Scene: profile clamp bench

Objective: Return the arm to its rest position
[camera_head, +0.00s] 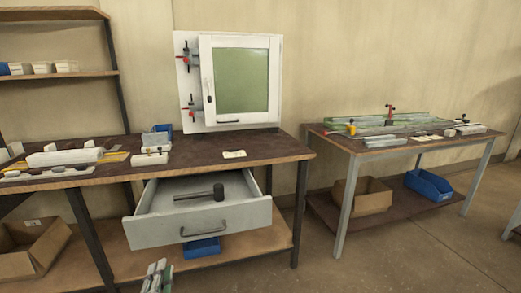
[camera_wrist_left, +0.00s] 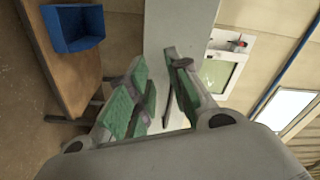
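My left gripper (camera_head: 158,276) shows at the bottom edge of the head view, in front of and below the open drawer. In the left wrist view its two green-padded fingers (camera_wrist_left: 158,72) stand apart, with nothing held between them. The grey drawer (camera_head: 163,228) is pulled out under the left bench, and a dark mallet (camera_head: 200,195) lies in it. The drawer's handle (camera_head: 204,230) is clear of the gripper in the head view. The grey drawer front (camera_wrist_left: 178,25) also fills the middle of the wrist view. My right gripper shows in neither view.
The left bench (camera_head: 255,145) carries fixtures, a blue bin (camera_head: 157,137) and a white clamp panel with a green window (camera_head: 242,80). A cardboard box (camera_head: 32,247) and a blue bin (camera_head: 202,248) sit below. Another bench (camera_head: 345,146) stands right, with open floor before it.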

